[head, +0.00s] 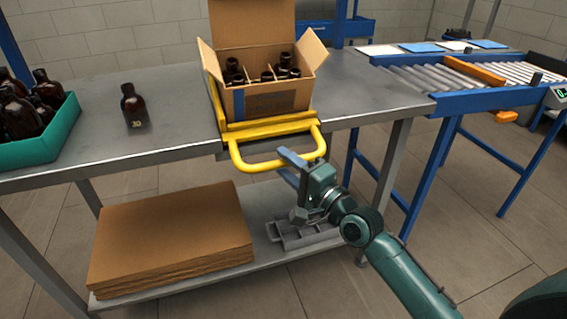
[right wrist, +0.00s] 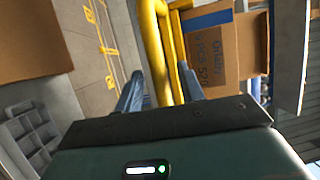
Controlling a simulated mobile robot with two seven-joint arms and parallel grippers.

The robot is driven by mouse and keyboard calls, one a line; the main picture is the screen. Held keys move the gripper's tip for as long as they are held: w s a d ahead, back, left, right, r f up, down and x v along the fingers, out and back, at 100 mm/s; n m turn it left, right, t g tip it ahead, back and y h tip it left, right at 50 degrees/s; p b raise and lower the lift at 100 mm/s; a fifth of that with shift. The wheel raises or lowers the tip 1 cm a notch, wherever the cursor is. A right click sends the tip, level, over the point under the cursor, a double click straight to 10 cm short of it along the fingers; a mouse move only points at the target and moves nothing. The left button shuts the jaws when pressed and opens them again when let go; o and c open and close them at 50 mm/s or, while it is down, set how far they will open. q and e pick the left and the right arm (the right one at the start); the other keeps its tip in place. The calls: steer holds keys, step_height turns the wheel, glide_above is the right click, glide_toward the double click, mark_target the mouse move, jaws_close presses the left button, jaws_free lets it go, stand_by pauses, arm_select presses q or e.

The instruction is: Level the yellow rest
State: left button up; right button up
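The yellow rest (head: 238,133) sits at the front edge of the steel table, its looped handle (head: 262,166) sticking out past the edge. An open cardboard box (head: 275,98) with several dark bottles stands on it. I cannot tell the rest's exact tilt. My right gripper (head: 285,165) is at the right part of the handle, fingers apart. In the right wrist view the yellow bars (right wrist: 156,45) run between the two fingers of the gripper (right wrist: 160,82), with a gap beside the left finger. My left gripper is out of view.
A single amber bottle (head: 133,106) stands on the table, left of the box. A teal tray (head: 40,138) of bottles is at far left. Flat cardboard (head: 172,235) and a grey tray (head: 300,235) lie on the lower shelf. A roller conveyor (head: 440,82) is at right.

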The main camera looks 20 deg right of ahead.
steer(key=shift+w+a, duration=0.3)
steer(key=shift+w, duration=0.3)
steer(key=shift+c, duration=0.5)
jaws_close()
